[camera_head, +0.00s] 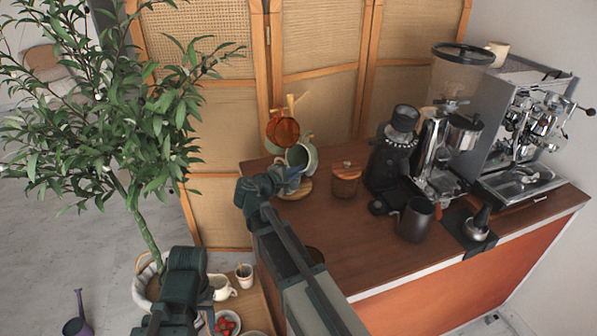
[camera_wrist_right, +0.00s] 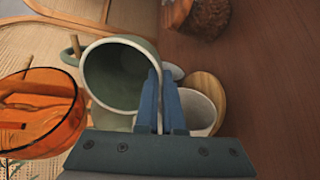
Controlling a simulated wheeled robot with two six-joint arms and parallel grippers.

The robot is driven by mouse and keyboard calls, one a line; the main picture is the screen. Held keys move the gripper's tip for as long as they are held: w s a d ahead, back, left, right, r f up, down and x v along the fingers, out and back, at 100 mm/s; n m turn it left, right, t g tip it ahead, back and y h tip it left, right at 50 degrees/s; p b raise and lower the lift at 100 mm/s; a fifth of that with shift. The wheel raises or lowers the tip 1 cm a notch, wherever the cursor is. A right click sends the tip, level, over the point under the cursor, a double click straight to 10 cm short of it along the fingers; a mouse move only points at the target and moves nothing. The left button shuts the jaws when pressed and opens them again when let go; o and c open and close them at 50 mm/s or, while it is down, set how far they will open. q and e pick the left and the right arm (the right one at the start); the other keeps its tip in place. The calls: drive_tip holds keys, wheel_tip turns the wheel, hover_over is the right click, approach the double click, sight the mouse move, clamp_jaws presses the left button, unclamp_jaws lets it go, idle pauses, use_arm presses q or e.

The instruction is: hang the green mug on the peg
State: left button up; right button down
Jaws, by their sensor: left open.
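The green mug (camera_head: 300,157) is at the wooden mug tree on the counter's left end, lying on its side, mouth towards me. In the right wrist view the green mug (camera_wrist_right: 118,78) has its handle by a wooden peg (camera_wrist_right: 75,45); I cannot tell whether the handle is around it. My right gripper (camera_head: 290,180) is at the mug's rim. Its fingers (camera_wrist_right: 162,98) are close together, one inside the mouth and one outside, shut on the wall. My left gripper (camera_head: 185,258) is open, low at the left, away from the mug; its fingertips are unclear.
An orange glass cup (camera_head: 283,131) hangs on the tree beside the mug. A pale cup (camera_wrist_right: 198,108) is near the tree's round base (camera_wrist_right: 207,88). A wooden-lidded jar (camera_head: 345,180) and grinder (camera_head: 392,155) stand to the right. A plant (camera_head: 110,120) is at the left.

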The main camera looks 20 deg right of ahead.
drive_tip(key=c, duration=1)
unclamp_jaws()
drive_tip(key=shift+o, duration=0.2)
drive_tip(key=shift+s+a, duration=0.1)
drive_tip(key=p+v, duration=0.3)
drive_tip(key=v, duration=1)
drive_tip(key=shift+a+p, duration=0.25)
drive_tip(key=shift+p, duration=0.15)
drive_tip(key=shift+s, duration=0.1)
